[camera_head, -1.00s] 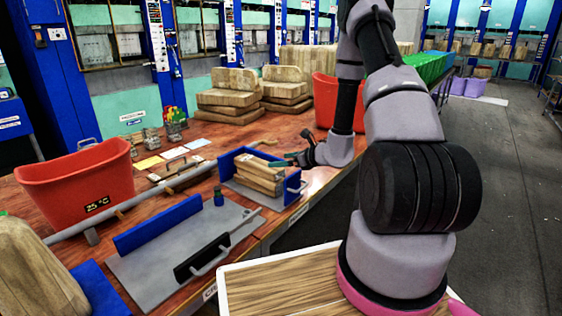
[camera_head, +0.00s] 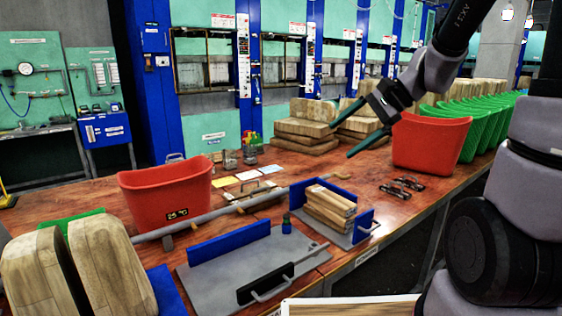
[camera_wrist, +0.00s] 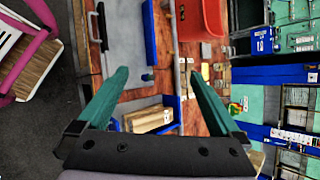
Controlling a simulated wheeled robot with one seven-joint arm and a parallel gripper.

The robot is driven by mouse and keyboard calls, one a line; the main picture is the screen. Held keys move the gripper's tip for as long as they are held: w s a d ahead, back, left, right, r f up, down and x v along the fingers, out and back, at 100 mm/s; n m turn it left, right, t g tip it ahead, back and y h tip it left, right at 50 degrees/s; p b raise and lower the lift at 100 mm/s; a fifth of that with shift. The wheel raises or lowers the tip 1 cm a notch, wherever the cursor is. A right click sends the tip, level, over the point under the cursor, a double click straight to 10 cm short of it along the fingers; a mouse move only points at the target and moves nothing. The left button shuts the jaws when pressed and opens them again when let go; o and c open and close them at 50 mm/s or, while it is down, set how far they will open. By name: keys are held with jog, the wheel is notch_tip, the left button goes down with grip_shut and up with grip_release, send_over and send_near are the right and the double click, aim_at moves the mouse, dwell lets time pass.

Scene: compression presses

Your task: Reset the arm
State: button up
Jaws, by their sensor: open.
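My gripper (camera_head: 358,126) is raised above the bench at the upper right of the head view. Its two teal fingers are spread apart with nothing between them. In the wrist view, my gripper (camera_wrist: 160,88) also shows open and empty over the bench. A stack of wooden blocks (camera_head: 330,207) sits in a blue and grey metal fixture (camera_head: 367,221) on the bench, below and left of my gripper. The blocks also show in the wrist view (camera_wrist: 148,120). My gripper is apart from all of these.
A red bin (camera_head: 430,145) stands right of my gripper, with green bins (camera_head: 487,122) behind it. Another red bin (camera_head: 165,200) stands at the left. Wooden stacks (camera_head: 303,125) lie at the back. A grey plate (camera_head: 250,262) lies in front. Blue presses (camera_head: 152,80) line the back.

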jog(key=s+d+r+n+t+h, duration=0.4)
jog(key=s+d+r+n+h, duration=0.2)
jog(key=s, duration=0.5)
notch_tip(320, 180, up, 3)
jog(key=d, duration=0.2)
jog(key=shift+s+d+n+h, duration=0.35)
jog(key=shift+s+n+h, duration=0.05)
